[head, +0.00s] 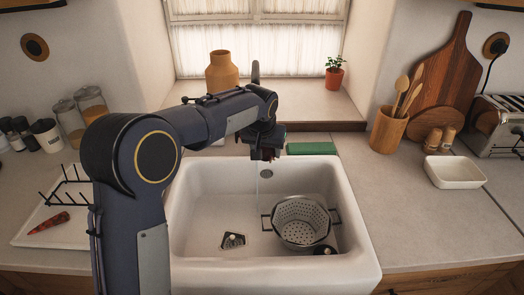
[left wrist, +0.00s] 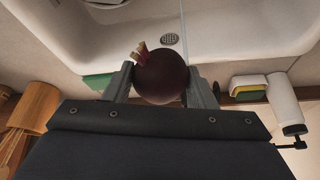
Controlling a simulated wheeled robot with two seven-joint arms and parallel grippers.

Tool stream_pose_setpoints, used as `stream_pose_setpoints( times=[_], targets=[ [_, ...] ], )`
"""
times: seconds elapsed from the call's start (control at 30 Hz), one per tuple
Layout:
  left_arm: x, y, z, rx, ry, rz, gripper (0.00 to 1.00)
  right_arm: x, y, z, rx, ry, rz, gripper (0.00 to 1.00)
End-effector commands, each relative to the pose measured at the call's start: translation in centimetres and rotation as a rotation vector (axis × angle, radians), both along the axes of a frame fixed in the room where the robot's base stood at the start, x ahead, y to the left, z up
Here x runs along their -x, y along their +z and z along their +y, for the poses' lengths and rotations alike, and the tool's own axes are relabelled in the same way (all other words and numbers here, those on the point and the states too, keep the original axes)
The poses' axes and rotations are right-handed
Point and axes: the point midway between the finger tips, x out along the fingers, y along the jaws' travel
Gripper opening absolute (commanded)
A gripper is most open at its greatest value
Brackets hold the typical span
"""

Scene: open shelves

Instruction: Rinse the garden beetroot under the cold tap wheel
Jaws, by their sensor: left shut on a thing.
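My left gripper (head: 265,152) is over the back part of the white sink (head: 190,235). The left wrist view shows its two fingers (left wrist: 162,88) shut on the dark red beetroot (left wrist: 162,78), which has short cut stems. In the head view the beetroot is mostly hidden by the gripper. A thin stream of water (head: 258,182) falls below the gripper into the sink. I cannot tell whether the water touches the beetroot. The tap (head: 255,72) shows only its upper part behind my arm; no cold wheel can be made out. My right gripper is not in view.
A metal colander (head: 302,222) stands in the sink on the right. A green item (head: 311,148) lies behind the sink. A drying rack (head: 75,236) with a reddish carrot-like vegetable (head: 50,222) is at left. A white dish (head: 455,172) and utensil pot (head: 387,131) are at right.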

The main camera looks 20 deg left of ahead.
Motion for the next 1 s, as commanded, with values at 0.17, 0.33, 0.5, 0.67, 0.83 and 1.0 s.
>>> stream_pose_setpoints(
  times=[0.17,0.33,0.5,0.67,0.83,1.0],
  targets=[
    [0.5,-0.1,-0.2,0.001,0.0,-0.001,0.27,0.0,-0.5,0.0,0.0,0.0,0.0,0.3],
    [1.9,-0.1,-0.6,0.001,-0.001,-0.001,0.27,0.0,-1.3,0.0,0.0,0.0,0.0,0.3],
    [3.1,-0.1,-1.0,0.001,-0.001,-0.002,0.27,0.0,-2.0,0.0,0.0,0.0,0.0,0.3],
    [4.4,-0.1,-1.4,0.002,-0.001,-0.002,0.27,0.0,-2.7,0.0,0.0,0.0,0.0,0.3],
    [5.7,-0.1,-1.8,0.001,-0.001,-0.002,0.27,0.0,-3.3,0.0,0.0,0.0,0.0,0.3],
    [6.9,-0.1,-2.3,0.001,-0.001,-0.001,0.27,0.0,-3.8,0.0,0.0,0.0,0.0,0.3]
  ],
)
